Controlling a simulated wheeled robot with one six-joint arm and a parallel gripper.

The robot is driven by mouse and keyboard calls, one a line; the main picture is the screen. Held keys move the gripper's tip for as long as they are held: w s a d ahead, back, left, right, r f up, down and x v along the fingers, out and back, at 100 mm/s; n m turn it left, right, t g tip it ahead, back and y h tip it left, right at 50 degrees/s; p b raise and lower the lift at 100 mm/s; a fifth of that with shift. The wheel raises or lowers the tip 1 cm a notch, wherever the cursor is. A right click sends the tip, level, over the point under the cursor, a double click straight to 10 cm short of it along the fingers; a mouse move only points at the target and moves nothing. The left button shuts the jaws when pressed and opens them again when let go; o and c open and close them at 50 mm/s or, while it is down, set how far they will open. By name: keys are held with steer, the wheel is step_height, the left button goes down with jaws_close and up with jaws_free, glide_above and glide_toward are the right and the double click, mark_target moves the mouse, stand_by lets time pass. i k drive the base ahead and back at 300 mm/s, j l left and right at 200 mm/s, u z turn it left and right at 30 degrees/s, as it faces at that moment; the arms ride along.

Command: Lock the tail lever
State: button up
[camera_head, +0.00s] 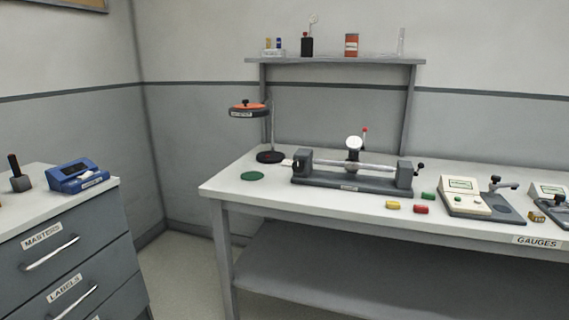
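A dark grey bench fixture (347,184) stands on the white bench, with a block at each end. A pale rod (372,172) lies lengthwise between the blocks. At the right end block (405,174), a short lever with a black knob (420,166) sticks out to the right and up. It looks like the tail lever; I cannot tell whether it is locked. A round white dial (354,143) stands behind the rod, with a thin red-tipped lever (364,131) beside it. My gripper is not in view.
The white bench (300,215) has a green disc (252,176) and a lamp-like stand (271,156) at left. Green, yellow and red pieces (421,209) lie in front of the right block. A gauge (464,195) stands to the right. A drawer cabinet (75,250) is at left.

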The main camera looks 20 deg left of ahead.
mark_target(421, 165)
steer(key=i+j+u, duration=0.25)
steer(key=i+j, duration=0.2)
steer(key=j, duration=0.2)
steer(key=i+j+u, duration=0.2)
steer(key=i+j, duration=0.3)
steer(key=j, duration=0.1)
